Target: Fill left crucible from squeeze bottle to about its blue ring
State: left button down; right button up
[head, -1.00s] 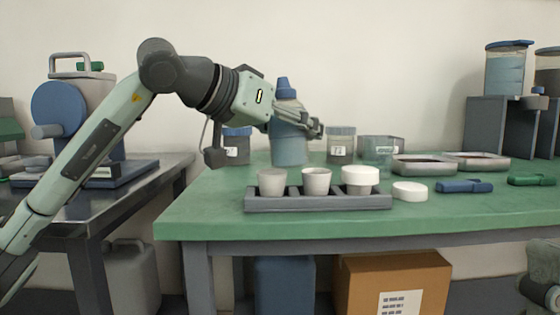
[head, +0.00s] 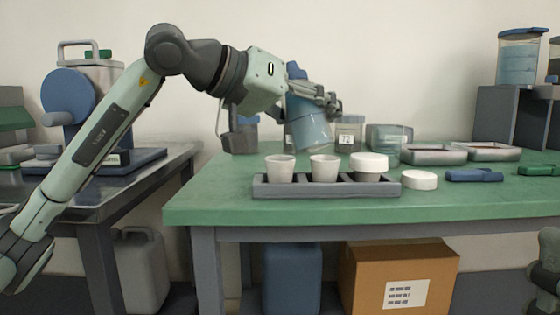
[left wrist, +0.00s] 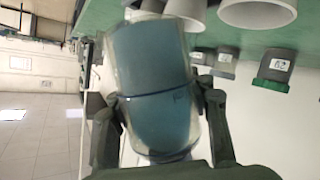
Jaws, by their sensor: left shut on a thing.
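My left gripper (head: 328,100) is shut on the squeeze bottle (head: 310,132), which has a blue cap and blue liquid. The bottle hangs above the table behind the rack, its top leaning left. In the left wrist view the bottle (left wrist: 150,85) fills the space between the fingers. The left crucible (head: 280,170) stands upright and uncovered in the grey rack (head: 330,188), below and left of the bottle. A second open crucible (head: 323,169) stands beside it. The blue ring and fill level inside the left crucible cannot be seen.
A third crucible under a white lid (head: 369,160) stands at the rack's right end. A loose white lid (head: 420,180) and a blue object (head: 474,175) lie to the right. Jars (head: 349,136) and shallow trays (head: 432,154) stand behind. The green table's front strip is clear.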

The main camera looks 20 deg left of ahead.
pick_arm(q)
jog(key=shift+s+d, duration=0.1)
dwell(0.4)
jog(key=shift+s+d+r+n+h+b, duration=0.15)
jog(key=shift+s+d+n+h+b, duration=0.15)
jog(key=shift+d+n+h+b, duration=0.4)
jog(key=shift+a, duration=0.25)
